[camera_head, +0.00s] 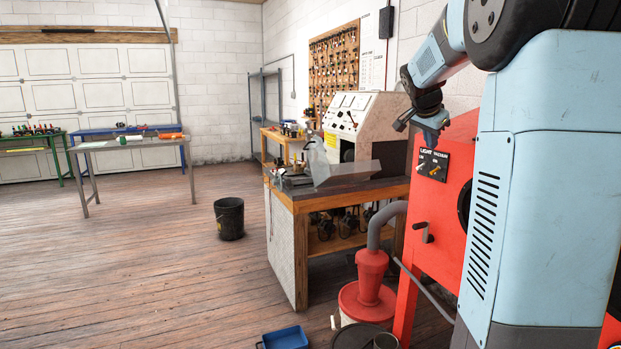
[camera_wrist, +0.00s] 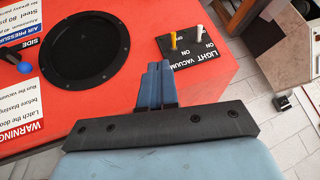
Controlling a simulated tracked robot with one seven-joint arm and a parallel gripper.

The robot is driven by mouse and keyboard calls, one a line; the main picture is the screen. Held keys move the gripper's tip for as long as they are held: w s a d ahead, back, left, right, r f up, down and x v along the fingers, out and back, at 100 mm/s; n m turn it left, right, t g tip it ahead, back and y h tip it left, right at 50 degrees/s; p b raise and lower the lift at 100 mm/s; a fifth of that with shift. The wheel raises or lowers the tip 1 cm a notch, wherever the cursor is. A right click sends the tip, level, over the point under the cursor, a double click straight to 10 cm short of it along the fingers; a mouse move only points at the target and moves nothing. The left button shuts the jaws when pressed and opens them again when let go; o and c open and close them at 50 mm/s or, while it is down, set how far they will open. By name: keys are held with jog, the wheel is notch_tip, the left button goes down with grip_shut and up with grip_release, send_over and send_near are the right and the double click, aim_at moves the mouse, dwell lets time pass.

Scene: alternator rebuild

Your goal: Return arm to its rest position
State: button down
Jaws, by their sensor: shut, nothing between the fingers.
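My gripper (camera_head: 434,136) is in front of the red blasting cabinet, close to its black LIGHT VACUUM switch panel (camera_head: 432,164). In the wrist view, the blue fingers of my gripper (camera_wrist: 158,66) are together, with nothing between them. They point toward the cabinet's red face, just left of the switch panel (camera_wrist: 188,55) with its white and yellow toggles. I cannot tell whether the fingertips touch the cabinet. My arm is bent, reaching down from the upper right in the head view.
The red cabinet (camera_head: 455,220) stands close to my body. A workbench (camera_head: 345,192) with a console (camera_head: 365,115) is left of it. A red vacuum (camera_head: 368,298), blue tray (camera_head: 285,338) and black bucket (camera_head: 229,218) stand on the floor. The floor at left is open.

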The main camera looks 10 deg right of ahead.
jog(key=s+a+f+n+y, duration=0.2)
jog(key=s+a+f+n, duration=0.2)
jog(key=s+a, duration=0.5)
jog(key=s+a+f+n+y, duration=0.2)
jog(key=s+a+f+n, duration=0.2)
jog(key=s+a, duration=0.5)
jog(key=s+a+f+n+y, duration=0.2)
jog(key=s+a+f+n, duration=0.2)
jog(key=s, duration=1)
jog(key=a+n, duration=0.2)
jog(key=a, duration=0.2)
jog(key=shift+a+f+n+t, duration=0.3)
jog(key=shift+a, duration=0.1)
